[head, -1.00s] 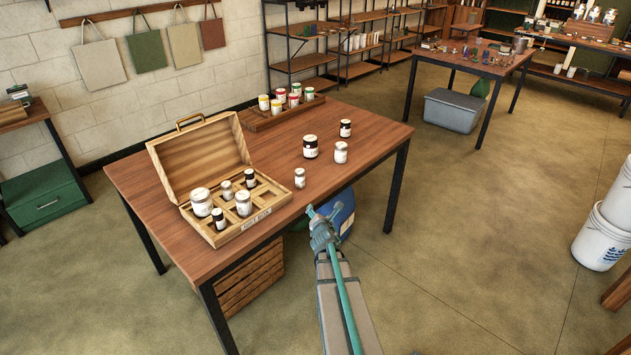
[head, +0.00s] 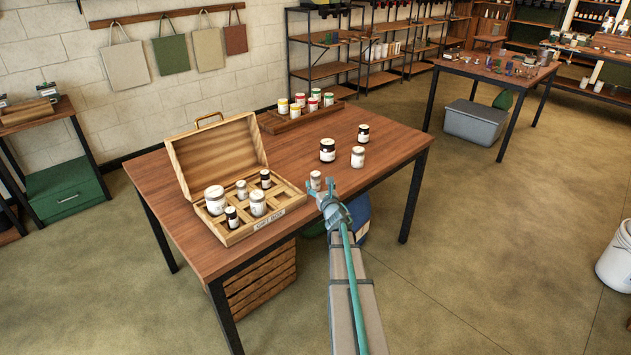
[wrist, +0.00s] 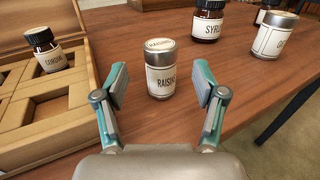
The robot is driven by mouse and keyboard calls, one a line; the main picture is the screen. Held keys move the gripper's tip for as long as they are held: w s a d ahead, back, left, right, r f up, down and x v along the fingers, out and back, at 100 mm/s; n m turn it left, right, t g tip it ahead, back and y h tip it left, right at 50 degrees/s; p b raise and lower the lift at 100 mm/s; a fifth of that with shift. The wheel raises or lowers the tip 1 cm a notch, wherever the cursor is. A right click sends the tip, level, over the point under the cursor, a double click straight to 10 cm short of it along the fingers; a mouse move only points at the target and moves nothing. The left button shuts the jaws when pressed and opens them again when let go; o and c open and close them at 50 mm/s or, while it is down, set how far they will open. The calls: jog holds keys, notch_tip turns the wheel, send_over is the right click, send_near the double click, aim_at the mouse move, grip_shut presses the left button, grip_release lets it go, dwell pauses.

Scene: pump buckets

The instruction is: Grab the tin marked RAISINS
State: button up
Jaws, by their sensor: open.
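The tin marked RAISINS (wrist: 161,72) is a small silver-lidded cylinder with a white label, upright on the wooden table. In the head view the tin (head: 315,180) stands near the table's front edge, to the right of the open wooden box. My gripper (wrist: 159,92) is open and empty, with the tin upright between and just beyond its fingertips. A gap shows on each side of the tin. In the head view my gripper (head: 323,191) is at the table's front edge, partly overlapping the tin's base.
A dark jar marked SYRU... (wrist: 208,20) and a silver-lidded tin (wrist: 273,37) stand behind the RAISINS tin. A wooden tray (head: 272,123) of colored-label tins is further back.

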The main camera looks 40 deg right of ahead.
aim_at(317, 180)
jog(key=p+x, duration=0.2)
jog(key=x, duration=0.3)
jog(key=shift+f, duration=0.1)
jog(key=shift+c, duration=0.3)
jog(key=c, duration=1.2)
